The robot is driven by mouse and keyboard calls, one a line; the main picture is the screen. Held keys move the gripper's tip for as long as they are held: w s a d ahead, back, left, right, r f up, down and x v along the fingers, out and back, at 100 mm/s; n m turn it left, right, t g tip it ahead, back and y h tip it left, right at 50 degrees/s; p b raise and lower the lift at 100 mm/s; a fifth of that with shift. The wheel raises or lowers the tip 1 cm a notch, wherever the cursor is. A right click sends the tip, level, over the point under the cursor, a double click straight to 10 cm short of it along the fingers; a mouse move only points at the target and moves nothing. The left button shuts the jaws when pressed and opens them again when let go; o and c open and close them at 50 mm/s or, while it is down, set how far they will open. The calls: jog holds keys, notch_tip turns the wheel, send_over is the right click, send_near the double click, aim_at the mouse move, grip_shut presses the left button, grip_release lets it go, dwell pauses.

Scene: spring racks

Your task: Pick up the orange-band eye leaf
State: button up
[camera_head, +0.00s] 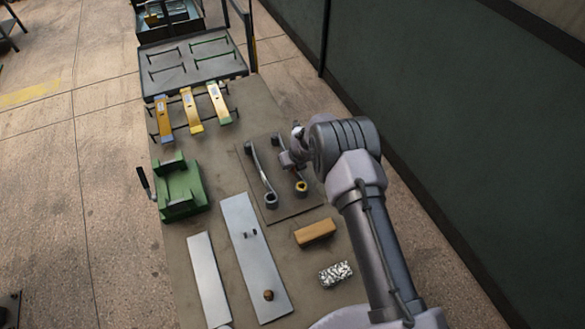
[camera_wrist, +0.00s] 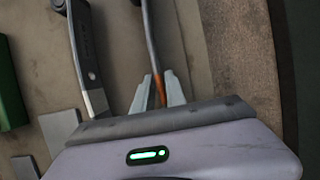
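The orange-band eye leaf is a slim dark bar lying on a dark mat; its near eye (camera_head: 301,187) shows a yellow-orange ring in the head view. In the wrist view its orange band (camera_wrist: 160,91) lies between the two fingers of my gripper (camera_wrist: 159,84). The fingers stand on either side of the bar with what looks like a narrow gap, so they seem open around it. In the head view my gripper (camera_head: 289,159) and arm cover the leaf's middle. A second eye leaf (camera_head: 259,172) lies to the left; a pale band (camera_wrist: 97,101) shows on it in the wrist view.
Three yellow leaves (camera_head: 188,106) with coloured ends lie across a rack at the back. A green fixture (camera_head: 181,191) stands at the left. Flat grey plates (camera_head: 208,280), a wooden block (camera_head: 315,232) and a speckled block (camera_head: 335,274) lie nearer.

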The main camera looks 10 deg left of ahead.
grip_shut()
jog(key=shift+w, duration=0.1)
dwell(1.2)
notch_tip(320, 180, up, 10)
jog(key=shift+r+p, duration=0.1)
jog(key=shift+p, duration=0.35)
notch_tip(320, 180, up, 8)
jog(key=p, duration=0.4)
